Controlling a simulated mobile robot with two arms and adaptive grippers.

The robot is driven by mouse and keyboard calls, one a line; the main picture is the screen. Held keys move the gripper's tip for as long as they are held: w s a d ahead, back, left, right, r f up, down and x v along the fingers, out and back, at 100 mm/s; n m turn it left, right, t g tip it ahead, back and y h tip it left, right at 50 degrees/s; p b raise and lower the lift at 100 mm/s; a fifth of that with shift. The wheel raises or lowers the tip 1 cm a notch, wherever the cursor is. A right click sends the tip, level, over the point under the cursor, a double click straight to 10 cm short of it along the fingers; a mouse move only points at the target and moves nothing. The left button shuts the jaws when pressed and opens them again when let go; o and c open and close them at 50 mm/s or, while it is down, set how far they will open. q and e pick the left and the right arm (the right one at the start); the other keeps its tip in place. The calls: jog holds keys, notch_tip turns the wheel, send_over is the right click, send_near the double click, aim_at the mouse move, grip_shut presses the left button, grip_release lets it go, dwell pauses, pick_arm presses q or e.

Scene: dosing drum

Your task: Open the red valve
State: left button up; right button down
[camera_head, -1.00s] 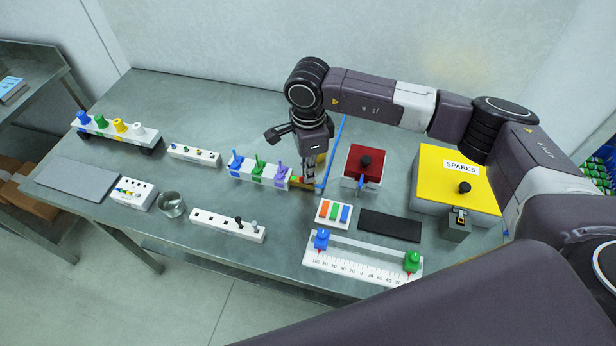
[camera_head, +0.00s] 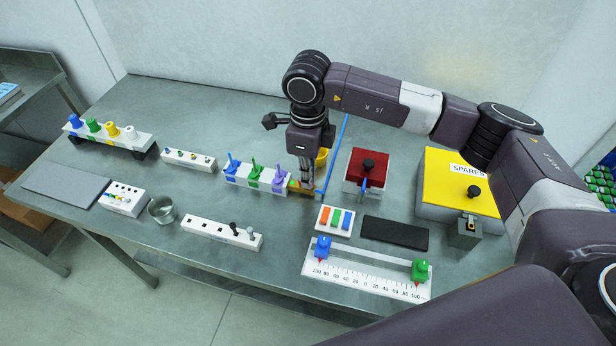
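A white valve block (camera_head: 233,180) stands mid-table with blue (camera_head: 232,163), green (camera_head: 255,170) and purple (camera_head: 280,175) handles on it. My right gripper (camera_head: 306,188) points down at the block's right end, just right of the purple handle. A small red and yellow-green patch shows at its fingertips. The red valve is not clearly visible; the gripper covers that end. I cannot tell whether the fingers are open or touching a handle. My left gripper is not in view.
A blue strip (camera_head: 337,150) runs just right of the gripper. Beyond it stand a red-topped box (camera_head: 366,168) and a yellow SPARES box (camera_head: 450,185). A yellow cup (camera_head: 321,158) is behind the gripper. A white slider scale (camera_head: 365,275) lies in front.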

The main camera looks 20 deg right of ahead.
jog(key=shift+w+r, duration=0.1)
jog(key=c, duration=2.2)
grip_release()
jog(key=shift+o, duration=0.2)
notch_tip(320, 180, up, 12)
